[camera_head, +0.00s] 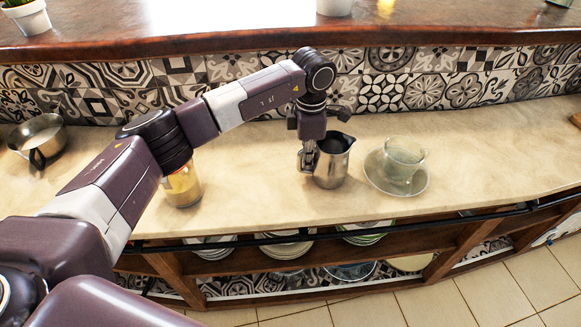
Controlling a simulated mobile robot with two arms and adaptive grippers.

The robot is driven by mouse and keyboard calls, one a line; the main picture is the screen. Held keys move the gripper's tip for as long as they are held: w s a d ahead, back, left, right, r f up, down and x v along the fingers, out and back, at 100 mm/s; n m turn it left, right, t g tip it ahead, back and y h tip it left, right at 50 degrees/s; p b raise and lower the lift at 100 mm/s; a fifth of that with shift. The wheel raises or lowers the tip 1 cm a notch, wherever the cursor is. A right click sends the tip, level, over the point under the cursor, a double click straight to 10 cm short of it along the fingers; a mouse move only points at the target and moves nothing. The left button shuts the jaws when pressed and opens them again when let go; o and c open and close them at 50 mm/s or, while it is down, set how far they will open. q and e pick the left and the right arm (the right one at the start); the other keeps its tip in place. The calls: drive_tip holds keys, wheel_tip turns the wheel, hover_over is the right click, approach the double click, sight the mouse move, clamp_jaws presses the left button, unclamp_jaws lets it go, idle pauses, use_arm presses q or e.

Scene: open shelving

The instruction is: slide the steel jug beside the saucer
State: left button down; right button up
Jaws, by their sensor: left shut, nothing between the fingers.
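The steel jug (332,168) stands upright on the counter, right of centre in the head view. The saucer (370,172) lies to its right, with a glass cup (404,155) on it. A narrow strip of counter shows between the jug and the saucer. My left gripper (307,168) points down at the jug's left side, very close to it. Its fingers are shut with nothing between them. I cannot tell whether they touch the jug. My right gripper is not in view.
A gold-coloured container (183,187) stands on the counter (250,190), partly behind my left arm. A metal pan (38,138) sits at far left. The counter right of the saucer is clear. A rail runs along the front edge, above shelves with stacked plates (287,250).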

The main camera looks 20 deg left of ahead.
use_arm(q)
drive_tip(key=shift+a+r, duration=0.1)
drive_tip(key=shift+r+p, duration=0.35)
drive_tip(key=shift+r, duration=0.1)
wheel_tip(320, 180, up, 9)
drive_tip(key=p, duration=0.4)
drive_tip(key=shift+s+f, duration=0.1)
